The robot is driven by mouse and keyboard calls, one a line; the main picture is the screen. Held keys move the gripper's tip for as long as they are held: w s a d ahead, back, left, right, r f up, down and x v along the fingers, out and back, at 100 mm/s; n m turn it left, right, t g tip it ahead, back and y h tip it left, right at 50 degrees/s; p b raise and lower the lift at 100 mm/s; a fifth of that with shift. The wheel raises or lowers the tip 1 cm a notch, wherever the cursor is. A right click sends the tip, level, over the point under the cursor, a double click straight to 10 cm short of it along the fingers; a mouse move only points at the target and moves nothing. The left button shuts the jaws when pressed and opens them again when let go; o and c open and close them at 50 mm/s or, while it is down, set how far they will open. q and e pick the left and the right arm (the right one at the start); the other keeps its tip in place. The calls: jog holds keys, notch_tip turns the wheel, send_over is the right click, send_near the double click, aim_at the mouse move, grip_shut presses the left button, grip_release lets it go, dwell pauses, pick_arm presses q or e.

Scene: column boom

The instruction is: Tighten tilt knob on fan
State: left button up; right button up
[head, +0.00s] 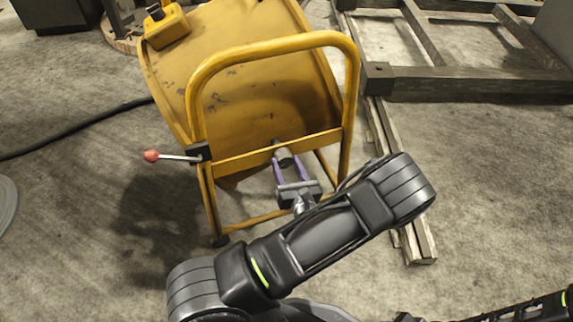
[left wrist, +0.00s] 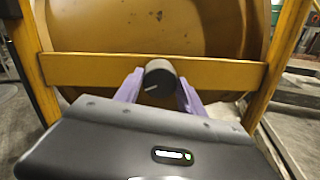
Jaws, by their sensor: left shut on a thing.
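The fan (head: 262,85) is a large yellow drum in a yellow tube frame, standing on the floor in the head view. Its tilt knob (left wrist: 160,82) is a dark grey cylinder with a white line on its face, set on the yellow crossbar (left wrist: 90,69). My left gripper (head: 287,164) has its two purple fingers on either side of the knob and is shut on it. In the left wrist view the fingers (left wrist: 159,90) flank the knob, and the white line runs tilted, low on the face. My right gripper is not in view.
A lever with a red ball end (head: 151,156) sticks out left from the frame. A dark cable (head: 80,132) lies on the floor at left. Wooden beams (head: 470,83) stand at upper right, with planks (head: 420,235) on the floor right of the fan.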

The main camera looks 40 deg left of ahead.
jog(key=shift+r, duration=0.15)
pick_arm(q)
jog(key=m+p, duration=0.4)
jog(key=shift+r+m, duration=0.15)
jog(key=shift+m, duration=0.15)
jog(key=m+p, duration=0.2)
jog(key=m, duration=0.1)
jog(key=shift+d+m, duration=0.1)
jog(key=shift+m, duration=0.2)
jog(key=m+p, duration=0.1)
jog(key=m, duration=0.1)
jog(key=shift+m+g, duration=0.3)
jog(key=shift+g, duration=0.1)
jog(key=m, duration=0.2)
jog(key=m+p, duration=0.1)
jog(key=m, duration=0.2)
jog(key=shift+w+f, duration=0.1)
jog(key=shift+f, duration=0.1)
jog(key=m, duration=0.6)
jog(key=shift+f+g, duration=0.1)
jog(key=shift+g, duration=0.2)
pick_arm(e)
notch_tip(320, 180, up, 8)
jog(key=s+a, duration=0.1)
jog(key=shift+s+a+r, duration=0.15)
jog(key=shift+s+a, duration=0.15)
pick_arm(q)
jog(key=o, duration=1.4)
jog(key=shift+c, duration=0.2)
